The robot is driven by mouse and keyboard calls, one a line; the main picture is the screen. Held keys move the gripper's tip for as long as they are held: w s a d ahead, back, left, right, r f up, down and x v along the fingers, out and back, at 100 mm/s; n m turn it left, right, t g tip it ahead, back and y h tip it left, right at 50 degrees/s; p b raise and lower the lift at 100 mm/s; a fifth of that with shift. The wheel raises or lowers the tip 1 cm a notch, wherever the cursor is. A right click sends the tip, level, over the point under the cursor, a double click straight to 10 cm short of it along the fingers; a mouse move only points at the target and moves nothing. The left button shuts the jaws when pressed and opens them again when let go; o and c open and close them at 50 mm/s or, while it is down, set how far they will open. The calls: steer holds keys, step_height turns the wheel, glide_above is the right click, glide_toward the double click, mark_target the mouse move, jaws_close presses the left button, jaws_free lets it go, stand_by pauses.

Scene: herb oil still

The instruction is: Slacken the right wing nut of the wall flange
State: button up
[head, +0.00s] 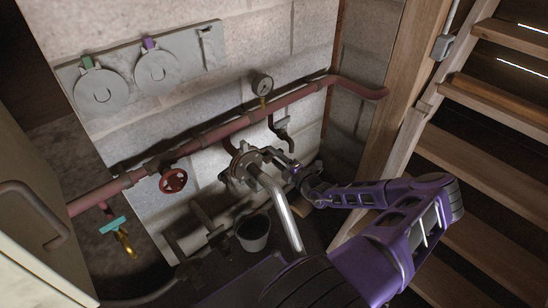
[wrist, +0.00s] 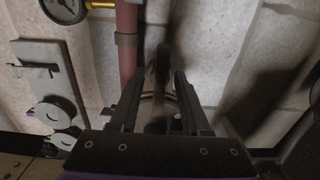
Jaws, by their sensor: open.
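The wall flange (head: 243,165) is a round metal ring low on the wall in the head view, with a bright bent pipe (head: 278,205) coming out of its front. My gripper (head: 281,160) reaches in from the right, with its fingers at the flange's right side. The right wing nut cannot be made out there; it is small and dark among the fingers. In the wrist view my gripper (wrist: 158,80) has its two fingers apart, with dark metal parts in the gap. I cannot tell whether the fingers touch anything.
A red pipe (head: 235,127) with a gauge (head: 262,84) runs above the flange. A red handwheel (head: 173,180) is to the left. A grey bucket (head: 253,232) stands below. A plate with discs (head: 156,72) hangs upper left. Wooden stairs (head: 480,150) rise at right.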

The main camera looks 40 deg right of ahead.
steer(key=shift+w, duration=0.1)
jaws_close()
steer(key=shift+r+p, duration=0.1)
steer(key=shift+p, duration=0.2)
steer(key=n+p, duration=0.2)
steer(key=n, duration=0.1)
steer(key=n+p, duration=0.2)
steer(key=n, duration=0.3)
steer(key=shift+p, duration=0.3)
steer(key=n+p, duration=0.1)
steer(key=n, duration=0.4)
steer(key=shift+n+p, duration=0.35)
steer(key=shift+n, duration=0.05)
steer(key=n+p, duration=0.1)
steer(key=n, duration=0.3)
steer(key=shift+n, duration=0.3)
